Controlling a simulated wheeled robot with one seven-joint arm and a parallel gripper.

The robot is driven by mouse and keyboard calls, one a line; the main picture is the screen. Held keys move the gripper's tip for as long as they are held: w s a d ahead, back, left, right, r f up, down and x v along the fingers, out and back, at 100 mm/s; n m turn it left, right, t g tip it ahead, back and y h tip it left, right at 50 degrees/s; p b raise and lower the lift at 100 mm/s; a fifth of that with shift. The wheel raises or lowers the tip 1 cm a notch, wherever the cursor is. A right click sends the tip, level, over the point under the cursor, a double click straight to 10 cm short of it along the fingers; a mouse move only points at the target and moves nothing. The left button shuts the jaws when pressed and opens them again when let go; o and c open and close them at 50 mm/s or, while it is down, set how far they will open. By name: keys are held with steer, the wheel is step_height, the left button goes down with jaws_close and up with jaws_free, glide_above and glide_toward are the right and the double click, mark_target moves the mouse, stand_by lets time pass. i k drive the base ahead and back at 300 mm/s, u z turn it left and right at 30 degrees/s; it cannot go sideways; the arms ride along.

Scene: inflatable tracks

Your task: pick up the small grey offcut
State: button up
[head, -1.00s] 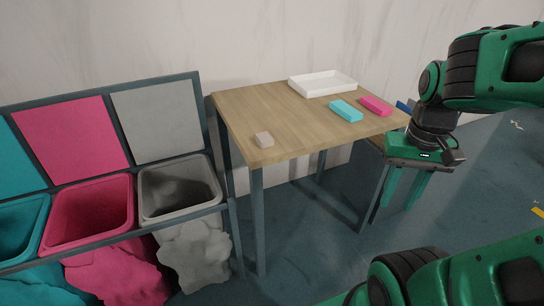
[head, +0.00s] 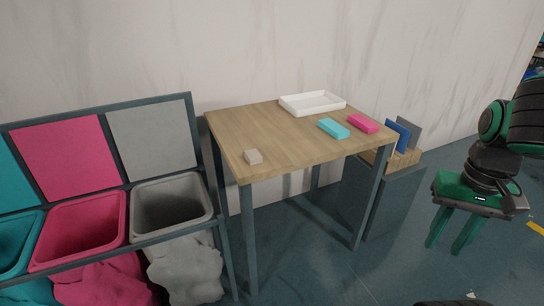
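A teal block (head: 333,128), a pink block (head: 363,124) and a white tray (head: 313,103) are on the table's right half. Teal, pink (head: 80,232) and grey (head: 172,207) bins stand at left. A wooden rack (head: 404,158) with panels stands right of the table.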

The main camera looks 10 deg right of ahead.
mark_target(253, 158)
steer(key=z, duration=0.05)
steer(key=i, duration=1)
